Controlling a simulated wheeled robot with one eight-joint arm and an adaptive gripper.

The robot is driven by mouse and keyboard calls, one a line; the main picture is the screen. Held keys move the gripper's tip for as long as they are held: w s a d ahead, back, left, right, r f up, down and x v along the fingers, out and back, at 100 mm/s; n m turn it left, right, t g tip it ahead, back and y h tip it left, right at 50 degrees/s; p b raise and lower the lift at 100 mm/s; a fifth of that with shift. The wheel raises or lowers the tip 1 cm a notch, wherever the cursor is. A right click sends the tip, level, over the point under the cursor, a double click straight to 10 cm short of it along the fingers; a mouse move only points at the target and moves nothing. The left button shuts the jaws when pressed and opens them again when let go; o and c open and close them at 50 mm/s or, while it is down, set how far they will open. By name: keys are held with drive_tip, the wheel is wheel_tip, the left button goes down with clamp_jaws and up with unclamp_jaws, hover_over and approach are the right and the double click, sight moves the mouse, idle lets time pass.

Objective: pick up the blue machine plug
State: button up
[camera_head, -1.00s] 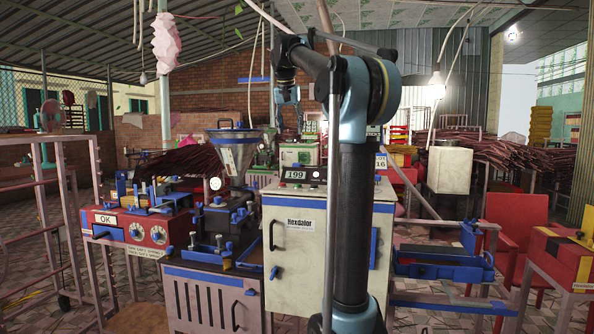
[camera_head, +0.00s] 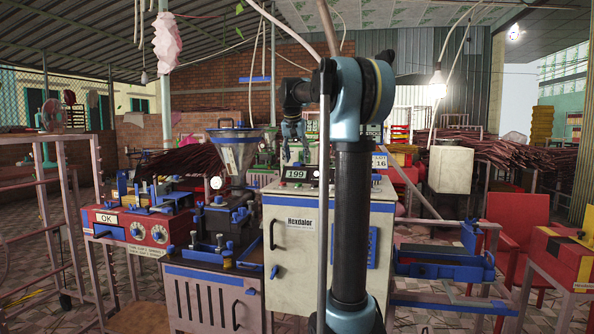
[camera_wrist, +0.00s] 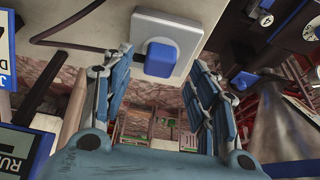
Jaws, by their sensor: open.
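The blue machine plug (camera_wrist: 161,58) shows in the wrist view, seated in a white outlet (camera_wrist: 178,27) on a pale panel. A dark cord (camera_wrist: 75,45) runs to the outlet from the left. My gripper (camera_wrist: 160,85) is open, with one blue finger on each side of the plug and gaps between fingers and plug. In the head view my gripper (camera_head: 296,155) hangs small and far off above the top of the white cabinet (camera_head: 305,240). The plug cannot be made out in the head view.
A metal hopper (camera_head: 236,152) stands left of my gripper; a grey funnel shape (camera_wrist: 283,125) is at the right in the wrist view. A display reading 199 (camera_head: 297,174) sits on the cabinet. A red OK control box (camera_head: 135,225) is at left.

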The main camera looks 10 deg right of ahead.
drive_tip(key=shift+x, duration=1.5)
clamp_jaws()
drive_tip(key=shift+r, duration=0.15)
wheel_tip(320, 180, up, 10)
